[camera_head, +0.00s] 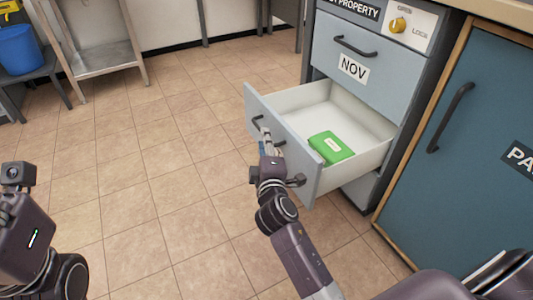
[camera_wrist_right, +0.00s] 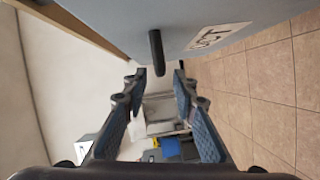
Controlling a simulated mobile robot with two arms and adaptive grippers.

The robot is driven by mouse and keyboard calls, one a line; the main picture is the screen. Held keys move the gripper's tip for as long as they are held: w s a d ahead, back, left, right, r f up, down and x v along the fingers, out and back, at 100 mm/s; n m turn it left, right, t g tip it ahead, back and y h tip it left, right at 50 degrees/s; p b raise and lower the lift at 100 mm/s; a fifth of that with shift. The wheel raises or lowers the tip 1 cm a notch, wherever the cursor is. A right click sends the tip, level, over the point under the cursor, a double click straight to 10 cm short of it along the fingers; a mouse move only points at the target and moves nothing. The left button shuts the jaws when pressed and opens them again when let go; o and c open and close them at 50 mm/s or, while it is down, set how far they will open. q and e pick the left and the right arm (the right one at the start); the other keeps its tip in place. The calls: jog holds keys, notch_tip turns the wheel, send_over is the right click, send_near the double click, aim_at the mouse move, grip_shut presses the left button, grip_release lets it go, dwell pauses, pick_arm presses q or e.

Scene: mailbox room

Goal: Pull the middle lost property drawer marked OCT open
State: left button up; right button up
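The middle drawer (camera_head: 298,160) is pulled well out of the grey-blue cabinet, and its white inside shows. Its dark bar handle (camera_head: 258,122) is on the front, partly hidden by my right gripper (camera_head: 266,138). In the right wrist view, the OCT label (camera_wrist_right: 218,36) is on the drawer front (camera_wrist_right: 235,15), and the handle (camera_wrist_right: 156,55) shows end-on near the gap between the fingertips. My right gripper (camera_wrist_right: 160,75) is open there, its fingers apart and not closed on the handle. My left arm is at the lower left of the head view; its fingers are out of frame.
A green box (camera_head: 331,148) lies in the drawer. The NOV drawer (camera_head: 365,60) above is shut, with a yellow lock knob (camera_head: 398,25) above it. A blue cabinet door (camera_head: 470,160) stands to the right. The tiled floor (camera_head: 160,150) left of the drawer is clear.

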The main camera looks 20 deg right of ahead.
jog(key=v, duration=0.7)
jog(key=shift+s+a+r, duration=0.1)
jog(key=shift+s, duration=0.05)
